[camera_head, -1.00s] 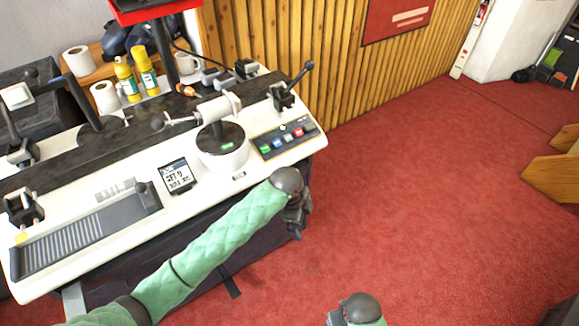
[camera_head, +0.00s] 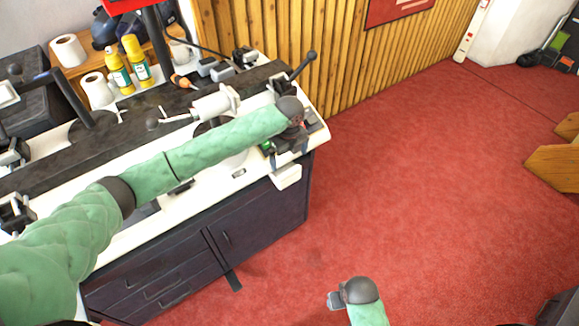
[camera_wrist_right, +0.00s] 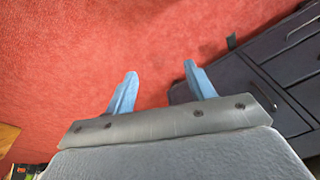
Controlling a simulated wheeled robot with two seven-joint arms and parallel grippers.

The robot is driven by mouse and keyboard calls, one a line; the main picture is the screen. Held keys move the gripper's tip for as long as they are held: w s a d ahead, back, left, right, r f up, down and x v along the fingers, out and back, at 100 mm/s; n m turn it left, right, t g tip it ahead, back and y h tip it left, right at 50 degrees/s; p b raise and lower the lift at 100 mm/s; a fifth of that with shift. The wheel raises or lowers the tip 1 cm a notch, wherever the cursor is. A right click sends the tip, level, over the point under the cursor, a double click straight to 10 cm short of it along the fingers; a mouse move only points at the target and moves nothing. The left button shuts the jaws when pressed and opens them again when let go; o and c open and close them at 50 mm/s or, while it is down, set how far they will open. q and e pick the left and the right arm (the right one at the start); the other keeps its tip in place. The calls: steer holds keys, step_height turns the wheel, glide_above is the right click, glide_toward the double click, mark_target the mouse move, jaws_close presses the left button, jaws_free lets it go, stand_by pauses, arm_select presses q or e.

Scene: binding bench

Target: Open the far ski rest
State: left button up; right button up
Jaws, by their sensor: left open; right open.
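A black ski rest (camera_head: 277,84) stands at the right end of the white bench (camera_head: 320,133), with a lever (camera_head: 303,66) ending in a ball that tilts up to the right. I cannot tell for sure that this is the far one. Another black rest (camera_head: 17,212) stands at the bench's left end. My left gripper (camera_head: 286,174) hangs at the bench's front right edge, below and apart from the right-hand rest; its fingers are hard to make out. My right gripper (camera_wrist_right: 160,70) is open and empty above the red carpet; it also shows at the bottom of the head view (camera_head: 336,300).
My left arm hides much of the bench top. Yellow bottles (camera_head: 136,60), paper rolls (camera_head: 98,90) and a mug (camera_head: 181,53) stand behind the bench. A wood-panelled wall (camera_head: 290,40) rises behind it.

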mark_target(291, 173)
arm_select(q)
step_height(291, 173, down, 7)
steer(key=shift+r+p, duration=0.1)
steer(key=shift+p, duration=0.65)
arm_select(e)
step_height(291, 173, down, 8)
steer(key=shift+s+d, duration=0.35)
steer(key=shift+s, duration=0.1)
